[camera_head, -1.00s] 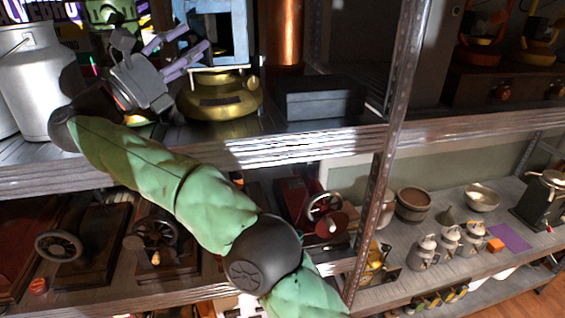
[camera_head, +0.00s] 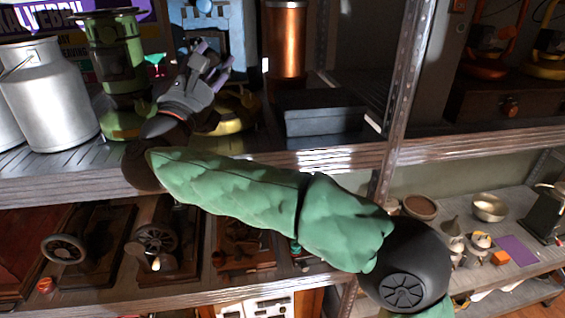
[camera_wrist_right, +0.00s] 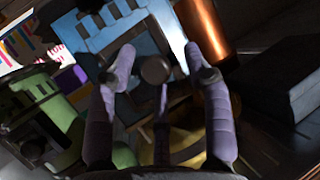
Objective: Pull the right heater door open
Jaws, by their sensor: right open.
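The right heater (camera_head: 236,30) is a blue metal unit at the top of the head view, on a round brass base (camera_head: 242,112). In the right wrist view its blue frame (camera_wrist_right: 100,38) fills the upper middle, and the brass base (camera_wrist_right: 180,148) is below. My right gripper (camera_head: 217,62) is open in front of the heater, with nothing seen held. In the right wrist view my right gripper (camera_wrist_right: 158,65) has its purple fingers spread before the blue frame. I cannot tell whether a finger touches the door. The gripper partly hides the heater. My left gripper is not in view.
A green heater-like unit (camera_head: 112,60) and a metal milk can (camera_head: 52,95) stand left on the same shelf. A copper cylinder (camera_head: 285,40) and a dark box (camera_head: 322,112) stand right. A metal shelf post (camera_head: 405,90) rises beyond them. Several machines sit on the shelf below.

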